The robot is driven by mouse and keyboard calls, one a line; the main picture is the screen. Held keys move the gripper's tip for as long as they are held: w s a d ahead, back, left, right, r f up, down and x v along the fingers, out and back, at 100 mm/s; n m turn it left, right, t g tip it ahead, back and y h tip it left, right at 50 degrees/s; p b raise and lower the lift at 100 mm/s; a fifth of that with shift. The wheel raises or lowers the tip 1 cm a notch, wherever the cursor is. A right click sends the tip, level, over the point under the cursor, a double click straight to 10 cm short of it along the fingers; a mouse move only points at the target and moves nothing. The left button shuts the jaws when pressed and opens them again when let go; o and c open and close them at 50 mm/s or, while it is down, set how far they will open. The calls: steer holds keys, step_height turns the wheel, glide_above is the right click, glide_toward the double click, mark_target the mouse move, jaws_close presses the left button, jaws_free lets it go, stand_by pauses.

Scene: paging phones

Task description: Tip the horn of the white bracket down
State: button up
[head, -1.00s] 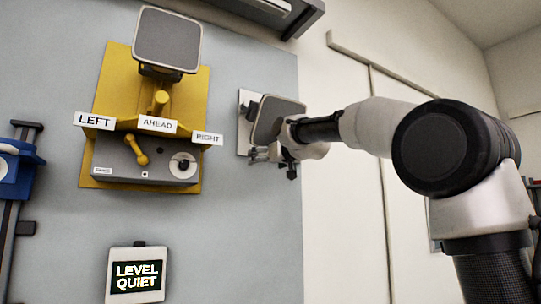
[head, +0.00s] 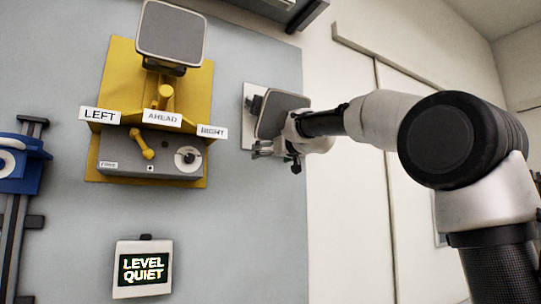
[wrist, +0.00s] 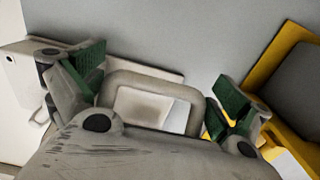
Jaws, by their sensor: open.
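The white bracket (head: 248,127) is fixed to the grey wall panel, right of the yellow bracket. Its horn (head: 277,116) is a dark grey, rounded square face, tilted in the head view. My gripper (head: 278,149) is at the horn's lower right edge, overlapping it in the picture; I cannot tell if they touch. In the wrist view my gripper (wrist: 162,90) has its green-padded fingers wide apart. A grey rounded form with a pale patch lies between them; I cannot tell whether the fingers straddle the horn. The bracket's joint is mostly hidden.
The yellow bracket (head: 113,80) carries another horn (head: 171,33), signs LEFT, AHEAD and RIGHT, and a grey box (head: 120,156) with a yellow lever. A small display (head: 143,268) below reads LEVEL QUIET. A blue fixture (head: 25,165) stands at the left.

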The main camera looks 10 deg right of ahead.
steer(key=v, duration=1.1)
steer(key=shift+s, duration=0.35)
steer(key=shift+d+r, duration=0.1)
steer(key=s+d+f+g+h, duration=0.1)
steer(key=s+f+g, duration=0.2)
steer(key=f, duration=0.8)
steer(key=s+d+f+g+h, duration=0.1)
steer(key=s+f+g, duration=0.25)
steer(key=f, duration=0.85)
steer(key=s+d+f+m+g+h, duration=0.1)
steer(key=s+d+f, duration=0.3)
steer(key=s+f, duration=0.4)
steer(key=s+d+f+m+g+h, duration=0.1)
steer(key=s+d+f+g, duration=0.2)
steer(key=s+f, duration=0.4)
steer(key=s+d+f+m+g+h, duration=0.1)
steer(key=s+d+f+g, duration=0.1)
steer(key=s+d+f, duration=0.3)
steer(key=s+f, duration=0.3)
steer(key=s, duration=0.3)
steer(key=shift+s+d+f+m+h, duration=0.25)
steer(key=shift+d+f+m+h, duration=0.05)
steer(key=shift+d+f, duration=0.1)
steer(key=shift+r+g, duration=0.1)
steer(key=shift+g, duration=0.15)
